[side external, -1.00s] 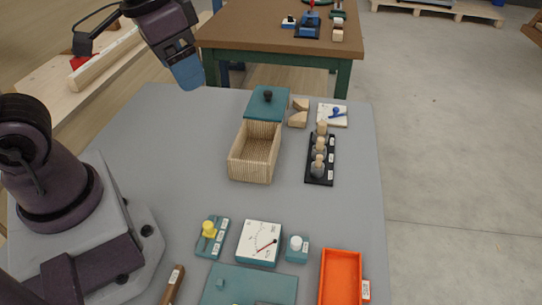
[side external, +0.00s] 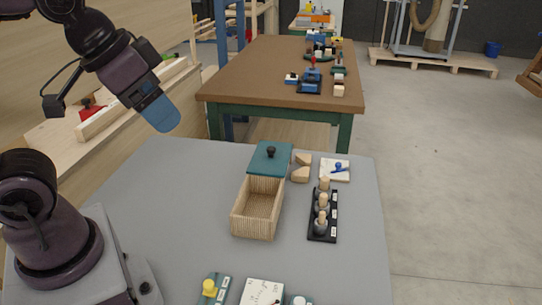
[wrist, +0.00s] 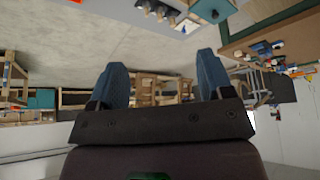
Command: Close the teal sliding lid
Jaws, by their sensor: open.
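The teal sliding lid (side external: 268,160), with a black knob (side external: 271,152), sits at the far end of the slatted wooden box (side external: 256,214). The box is largely uncovered, and its bare inside shows. My gripper (side external: 162,116) hangs in the air to the left of the lid and apart from it. In the wrist view, my gripper (wrist: 163,78) has its two blue fingers wide apart with nothing between them. The wrist view looks out over the room, and a teal patch at its top edge may be the lid.
Right of the box stand a black rack of pegs (side external: 323,216), wooden blocks (side external: 301,170) and a white board with a blue piece (side external: 335,170). A yellow-knobbed fixture (side external: 210,289) is at the front. The grey tabletop (side external: 185,205) left of the box is clear.

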